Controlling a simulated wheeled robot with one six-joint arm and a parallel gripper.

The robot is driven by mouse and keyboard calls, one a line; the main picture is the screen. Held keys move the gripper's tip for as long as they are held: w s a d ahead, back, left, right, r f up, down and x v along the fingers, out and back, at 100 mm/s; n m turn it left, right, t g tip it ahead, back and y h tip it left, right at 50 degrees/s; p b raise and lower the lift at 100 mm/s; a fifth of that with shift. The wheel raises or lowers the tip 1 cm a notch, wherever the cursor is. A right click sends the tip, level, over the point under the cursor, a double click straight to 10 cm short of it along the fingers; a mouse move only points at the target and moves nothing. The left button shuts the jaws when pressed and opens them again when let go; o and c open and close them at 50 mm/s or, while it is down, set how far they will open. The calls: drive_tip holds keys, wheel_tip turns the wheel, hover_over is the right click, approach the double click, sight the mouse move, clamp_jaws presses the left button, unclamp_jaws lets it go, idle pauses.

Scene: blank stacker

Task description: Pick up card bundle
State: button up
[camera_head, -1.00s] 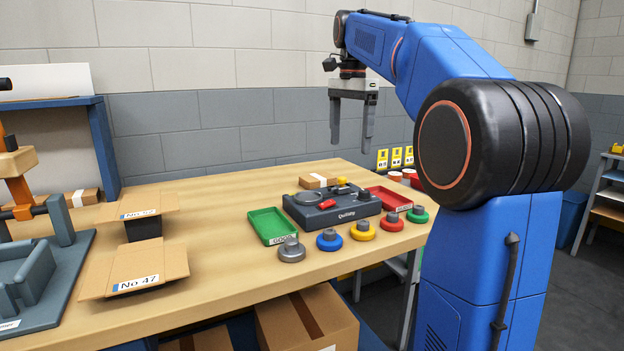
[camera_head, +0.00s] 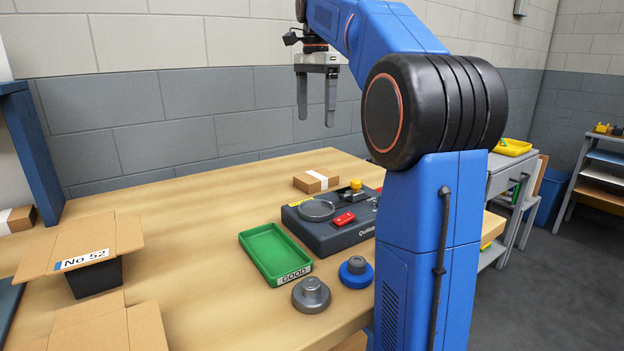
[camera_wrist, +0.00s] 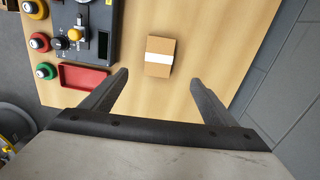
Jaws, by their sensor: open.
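The card bundle (camera_head: 316,181) is a small brown stack with a white band. It lies flat on the wooden table behind the dark device. In the wrist view the bundle (camera_wrist: 160,57) lies beyond the fingertips, roughly centred between them. My gripper (camera_head: 317,123) points down, open and empty, well above the table. Its two fingers also show in the wrist view (camera_wrist: 159,78), spread apart on either side below the bundle. Nothing hides the bundle.
A dark device (camera_head: 330,230) with a round plate and a red part stands in front of the bundle. A green tray (camera_head: 262,243), a grey knob (camera_head: 311,294) and a blue knob (camera_head: 356,272) sit nearby. Open cartons (camera_head: 122,233) stand at left. The table behind the bundle is clear.

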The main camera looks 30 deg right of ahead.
sight(316, 175)
wheel_tip(316, 175, down, 17)
drive_tip(key=shift+s+d+r, duration=0.1)
drive_tip(key=shift+r, duration=0.1)
idle(0.5)
drive_tip(key=c, duration=1.1)
